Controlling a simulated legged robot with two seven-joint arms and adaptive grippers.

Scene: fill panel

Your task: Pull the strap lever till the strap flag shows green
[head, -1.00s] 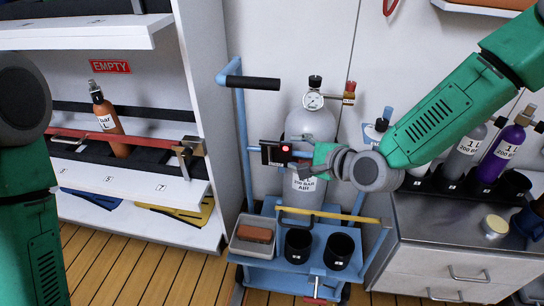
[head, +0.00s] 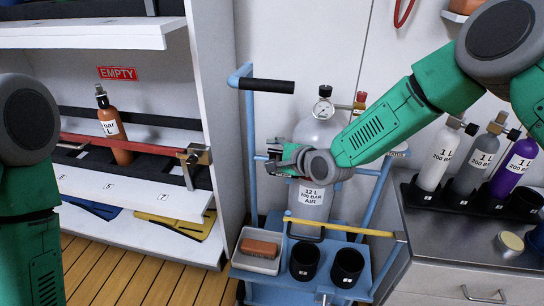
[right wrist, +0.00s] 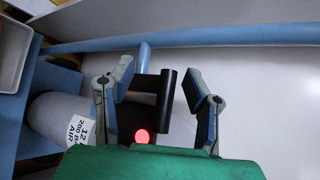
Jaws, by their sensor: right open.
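The strap flag (right wrist: 142,137) shows red in the right wrist view, low between my fingers. The strap lever (right wrist: 168,95), a short black bar, stands between the open fingers of my right gripper (right wrist: 158,80), apart from both pads. In the head view my right gripper (head: 284,158) is at the strap in front of the large grey cylinder (head: 314,200) and hides most of the lever and flag. The cylinder stands upright on the blue trolley (head: 265,288). My left arm shows at the left edge; its gripper is out of view.
The trolley carries a grey tray (head: 257,266) with a brown block, two black cups (head: 304,262) and a yellow bar (head: 338,227). A black trolley handle (head: 267,86) sticks out above. A shelf is at left, a counter with small cylinders at right.

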